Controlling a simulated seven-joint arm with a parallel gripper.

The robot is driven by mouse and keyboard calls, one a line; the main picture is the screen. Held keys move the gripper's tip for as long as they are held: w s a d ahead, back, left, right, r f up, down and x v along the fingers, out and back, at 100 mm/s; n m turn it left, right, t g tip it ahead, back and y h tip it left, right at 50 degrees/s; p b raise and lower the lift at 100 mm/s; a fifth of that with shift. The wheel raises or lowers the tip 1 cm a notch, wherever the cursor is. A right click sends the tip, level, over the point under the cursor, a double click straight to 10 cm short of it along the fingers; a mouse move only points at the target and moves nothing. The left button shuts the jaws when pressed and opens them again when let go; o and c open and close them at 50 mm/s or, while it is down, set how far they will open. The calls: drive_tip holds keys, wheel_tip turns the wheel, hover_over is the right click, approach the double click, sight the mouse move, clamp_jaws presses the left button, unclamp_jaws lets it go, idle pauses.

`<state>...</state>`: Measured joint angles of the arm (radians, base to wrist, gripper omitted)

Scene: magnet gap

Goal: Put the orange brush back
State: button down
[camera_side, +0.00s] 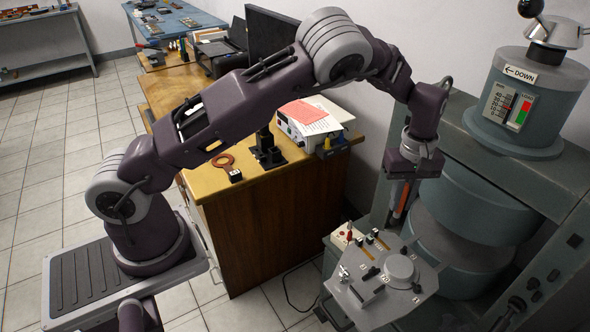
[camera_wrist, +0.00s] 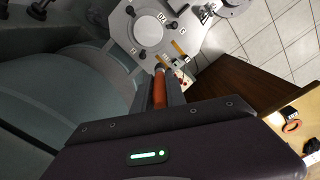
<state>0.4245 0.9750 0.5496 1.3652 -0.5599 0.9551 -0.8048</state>
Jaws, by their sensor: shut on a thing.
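My gripper (camera_side: 401,204) is shut on the orange brush (camera_side: 402,199), which hangs roughly upright between the fingers. In the side view it is above the grey metal plate (camera_side: 372,301), near the plate's back edge. In the wrist view the orange handle (camera_wrist: 159,91) shows between the two fingers, and its far end is dark. The plate (camera_wrist: 128,48) lies beyond it, with labelled spots, a round knob and several small tools. Whether the brush tip touches anything cannot be told.
The large round magnet poles (camera_side: 464,232) stand close to the right of my gripper. A control box with a red knob (camera_side: 349,236) is at the plate's back left. A wooden desk (camera_side: 262,232) with a paper-topped instrument (camera_side: 310,124) stands to the left.

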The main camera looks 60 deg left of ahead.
drive_tip(key=w+a+n, duration=0.3)
drive_tip(key=w+a, duration=0.1)
drive_tip(key=a, duration=1)
drive_tip(key=s+a+n, duration=0.2)
drive_tip(key=s+a, duration=0.1)
drive_tip(key=a, duration=0.8)
drive_tip(key=s+a+n, duration=0.2)
drive_tip(key=s+a, duration=0.1)
drive_tip(key=a, duration=0.8)
drive_tip(key=s+a+n, duration=0.2)
drive_tip(key=s+a, duration=0.2)
drive_tip(key=a, duration=0.8)
wheel_tip(320, 180, down, 10)
drive_tip(key=shift+a+r, duration=0.1)
drive_tip(key=shift+r, duration=0.15)
drive_tip(key=c, duration=1.4)
unclamp_jaws()
drive_tip(key=shift+f, duration=0.1)
drive_tip(key=shift+o, duration=0.2)
